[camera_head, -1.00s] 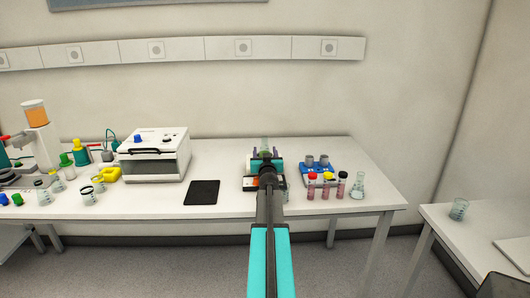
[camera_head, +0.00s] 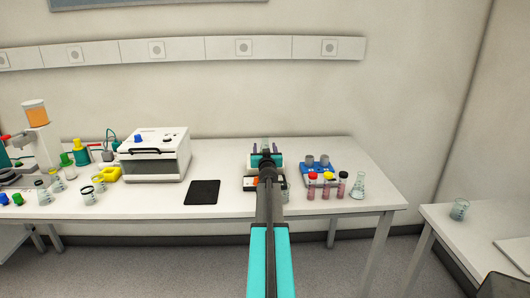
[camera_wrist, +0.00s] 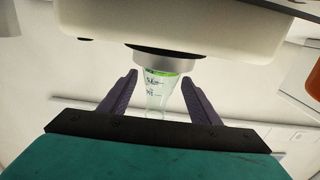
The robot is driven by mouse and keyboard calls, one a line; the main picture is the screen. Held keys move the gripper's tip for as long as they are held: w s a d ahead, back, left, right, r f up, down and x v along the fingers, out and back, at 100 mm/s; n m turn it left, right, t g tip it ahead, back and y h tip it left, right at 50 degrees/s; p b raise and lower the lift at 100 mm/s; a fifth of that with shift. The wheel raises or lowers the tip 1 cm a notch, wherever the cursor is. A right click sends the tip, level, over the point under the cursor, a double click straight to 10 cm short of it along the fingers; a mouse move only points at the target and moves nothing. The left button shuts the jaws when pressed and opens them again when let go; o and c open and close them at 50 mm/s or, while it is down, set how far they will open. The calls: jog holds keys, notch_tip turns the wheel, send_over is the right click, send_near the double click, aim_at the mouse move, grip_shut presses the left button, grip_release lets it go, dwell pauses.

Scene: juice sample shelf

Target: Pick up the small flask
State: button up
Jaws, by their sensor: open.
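A small clear flask (camera_wrist: 157,92) with dark markings and a green layer shows in the wrist view. It appears upside down there, its green end against a grey round plate (camera_wrist: 165,62) on a white device. My gripper (camera_wrist: 160,78) is open, with one purple finger on each side of the flask and gaps between. In the head view my gripper (camera_head: 266,149) is at the back of the bench, and its hand and arm mostly hide the flask and device. Another clear conical flask (camera_head: 358,187) stands at the bench's right.
Several capped tubes (camera_head: 312,188) and a blue rack (camera_head: 318,171) with grey pieces stand right of my arm. A black pad (camera_head: 202,192) and a white instrument (camera_head: 153,155) are to the left. A beaker (camera_head: 459,209) stands on the right table.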

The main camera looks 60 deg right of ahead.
aim_at(265, 137)
jog(key=c, duration=1.2)
jog(key=shift+r, duration=0.1)
notch_tip(265, 137, up, 10)
jog(key=p, duration=0.9)
dwell(0.5)
